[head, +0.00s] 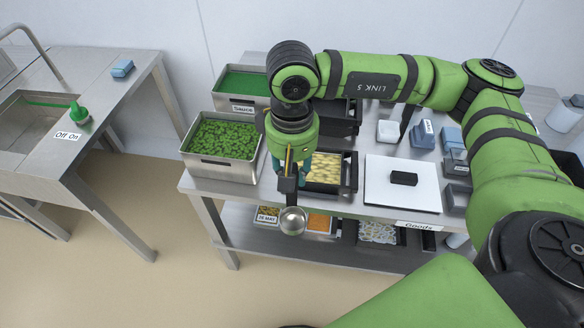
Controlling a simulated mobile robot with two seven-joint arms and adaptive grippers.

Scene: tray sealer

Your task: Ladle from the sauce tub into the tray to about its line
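The sauce tub (256,84) is a steel tub with green contents and a "Sauce" label, at the back left of the steel table. My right gripper (289,178) points down near the table's front edge, in front of the tubs. It is shut on the ladle (293,221), whose round metal bowl hangs below it, past the front edge. I cannot tell whether the bowl holds sauce. A black tray (350,185) with pale yellow food stands just right of the gripper, partly hidden by it; its line is not visible. My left gripper is out of view.
A steel tub (222,171) of green leaves stands left of the gripper. A white board (402,199) with a black block (404,178) lies right of the tray. Filled trays (378,232) sit on the lower shelf. A sink bench (110,88) stands left, across open floor.

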